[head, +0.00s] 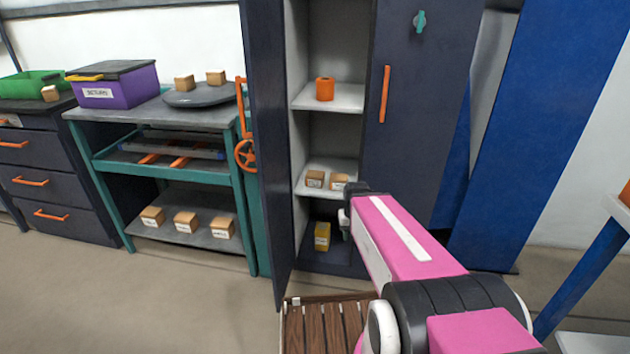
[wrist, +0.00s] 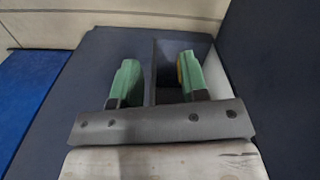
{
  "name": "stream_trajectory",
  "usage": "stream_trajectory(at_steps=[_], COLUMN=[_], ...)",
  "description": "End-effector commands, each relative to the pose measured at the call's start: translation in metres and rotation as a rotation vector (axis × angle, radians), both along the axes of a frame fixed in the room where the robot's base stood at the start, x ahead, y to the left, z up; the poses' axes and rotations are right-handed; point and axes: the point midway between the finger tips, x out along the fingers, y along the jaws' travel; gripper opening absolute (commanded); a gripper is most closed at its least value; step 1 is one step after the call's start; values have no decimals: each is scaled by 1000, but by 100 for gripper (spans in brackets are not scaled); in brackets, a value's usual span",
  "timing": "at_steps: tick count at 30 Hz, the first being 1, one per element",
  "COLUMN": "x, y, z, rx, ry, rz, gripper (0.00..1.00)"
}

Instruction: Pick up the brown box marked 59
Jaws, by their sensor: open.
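Two small brown boxes with white labels stand on the middle shelf of the open cabinet: a left one (head: 315,179) and a right one (head: 338,182). Several more brown boxes are on the workbench, such as one on its lower shelf (head: 186,222) and one on the round plate (head: 184,83). I cannot read any box's number, so I cannot tell which is 59. My gripper (wrist: 157,75) is open, with its two green fingers apart and nothing seen between them. In the head view, my pink arm reaches toward the cabinet's lower part and partly hides its end.
A yellow box (head: 322,236) stands in the cabinet bottom. An orange can (head: 324,89) is on the upper shelf. The cabinet's open left door (head: 265,150) and closed right door (head: 420,120) flank the opening.

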Motion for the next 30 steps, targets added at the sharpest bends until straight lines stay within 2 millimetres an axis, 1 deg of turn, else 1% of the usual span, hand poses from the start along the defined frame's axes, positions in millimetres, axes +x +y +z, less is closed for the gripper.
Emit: stream_trajectory(at_steps=[4, 5, 6, 8, 9, 10, 14, 17, 19, 23, 27, 30], x=[0, 0, 0, 2, 5, 7, 24, 45, 61, 95, 135, 164], y=[0, 0, 0, -1, -2, -4, -14, -24, -31, -37, -34, -24], z=[0, 0, 0, -1, -3, -4, -12, -17, -19, -19, -13, -8], rx=[0, 0, -2, -13, -28, -46, -171, -312, -420, -634, -872, -1042], ry=[0, 0, 0, -2, -5, -7, -25, -40, -49, -52, -40, -20], rz=[0, 0, 2, 12, 27, 42, 157, 293, 403, 625, 879, 1064], gripper=[40, 47, 60, 80, 92, 100, 100, 100, 100, 100, 100, 100])
